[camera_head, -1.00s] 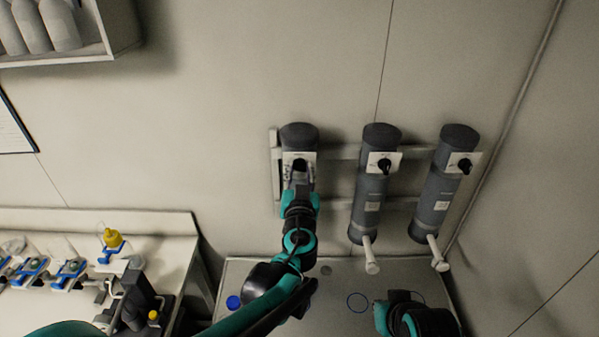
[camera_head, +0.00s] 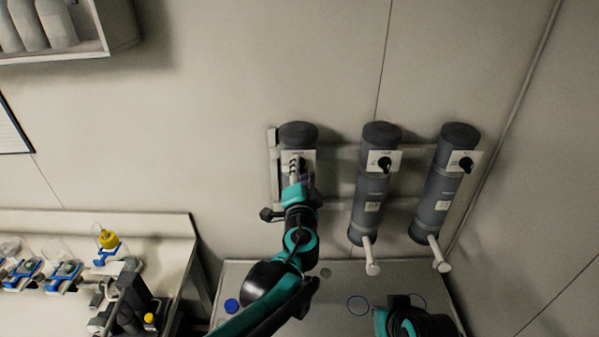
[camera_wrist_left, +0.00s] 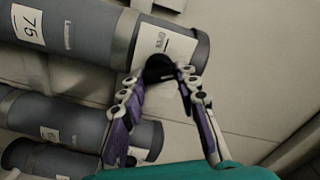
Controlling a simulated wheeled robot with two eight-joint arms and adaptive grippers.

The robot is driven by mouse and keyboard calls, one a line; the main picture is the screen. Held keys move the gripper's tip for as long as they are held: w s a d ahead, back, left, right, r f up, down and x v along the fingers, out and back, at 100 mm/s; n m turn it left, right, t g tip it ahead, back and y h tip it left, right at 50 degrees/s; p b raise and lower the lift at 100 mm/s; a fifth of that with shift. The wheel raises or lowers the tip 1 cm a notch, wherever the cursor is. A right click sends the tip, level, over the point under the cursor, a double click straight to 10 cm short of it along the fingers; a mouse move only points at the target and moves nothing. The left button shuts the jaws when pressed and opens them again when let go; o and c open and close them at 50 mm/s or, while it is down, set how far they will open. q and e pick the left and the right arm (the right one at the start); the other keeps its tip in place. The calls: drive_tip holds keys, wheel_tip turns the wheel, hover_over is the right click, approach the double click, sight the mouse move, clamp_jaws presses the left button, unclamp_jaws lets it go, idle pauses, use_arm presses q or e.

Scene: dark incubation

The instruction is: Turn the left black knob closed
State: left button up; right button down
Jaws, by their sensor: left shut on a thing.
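The left black knob (camera_wrist_left: 158,68) sits on a white plate (camera_wrist_left: 163,42) on the leftmost grey cylinder (camera_head: 299,134). In the left wrist view, the two fingers of my left gripper (camera_wrist_left: 160,82) are shut on the knob, one on each side. In the head view the left gripper (camera_head: 298,168) and its wrist cover the knob and much of that cylinder. My right gripper (camera_head: 400,308) is low in the head view, away from the cylinders; its fingers are not clearly seen.
Two more grey cylinders with black knobs (camera_head: 385,163) (camera_head: 465,163) and white lower spouts stand to the right on the wall rack. A bench (camera_head: 160,225) with lab items is at left.

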use_arm(q)
drive_tip(key=m, duration=0.5)
drive_tip(key=shift+d+f+m+b, duration=0.1)
drive_tip(key=shift+m+b, duration=0.25)
drive_tip(key=shift+m, duration=0.05)
idle(0.4)
drive_tip(key=o, duration=1.2)
drive_tip(key=shift+c, duration=0.2)
drive_tip(key=shift+s, duration=0.1)
drive_tip(key=s, duration=1.2)
drive_tip(key=shift+f, duration=0.1)
